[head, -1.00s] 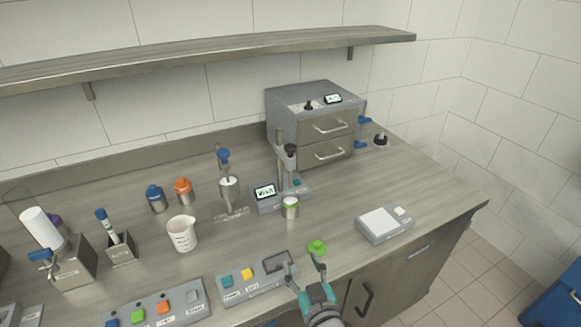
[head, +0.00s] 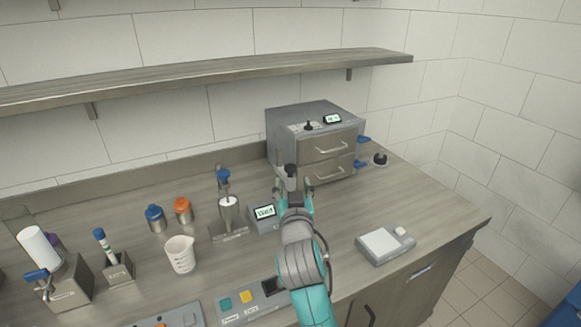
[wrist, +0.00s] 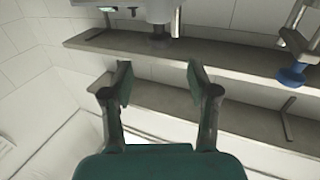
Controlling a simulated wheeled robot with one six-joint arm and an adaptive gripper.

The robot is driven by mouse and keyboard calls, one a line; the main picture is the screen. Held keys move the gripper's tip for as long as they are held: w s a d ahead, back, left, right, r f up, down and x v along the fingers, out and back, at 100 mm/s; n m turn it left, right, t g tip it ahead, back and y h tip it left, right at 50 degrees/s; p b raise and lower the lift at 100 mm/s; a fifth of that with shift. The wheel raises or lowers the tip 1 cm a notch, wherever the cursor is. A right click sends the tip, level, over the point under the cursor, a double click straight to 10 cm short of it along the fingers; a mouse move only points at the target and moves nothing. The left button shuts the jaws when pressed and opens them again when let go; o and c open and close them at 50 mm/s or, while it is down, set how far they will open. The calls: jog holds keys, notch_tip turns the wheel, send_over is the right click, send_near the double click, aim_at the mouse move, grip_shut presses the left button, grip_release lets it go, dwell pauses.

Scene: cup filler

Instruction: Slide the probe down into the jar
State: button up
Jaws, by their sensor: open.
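The probe stand's display unit (head: 264,213) stands mid-bench. A black knob (head: 290,170) shows at the top of its probe assembly. My gripper (head: 293,192) is over the stand, its fingers just in front of and below that knob in the head view. In the wrist view the gripper (wrist: 160,82) is open, with nothing between its fingers. A grey part with a dark cylindrical end (wrist: 160,33) shows beyond the fingertips there; I cannot tell for sure that it is the probe head. The jar and the lower probe are hidden behind my arm.
A steel drawer cabinet (head: 315,145) stands close behind the probe stand. A blue-knobbed stand (head: 228,205) and a white beaker (head: 180,254) are to the left. A scale (head: 385,246) is to the right, with clear bench around it. A shelf (head: 200,80) runs along the wall.

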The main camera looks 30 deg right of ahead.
aim_at(291, 170)
jog(key=x, duration=0.9)
jog(key=shift+s, duration=0.1)
grip_shut()
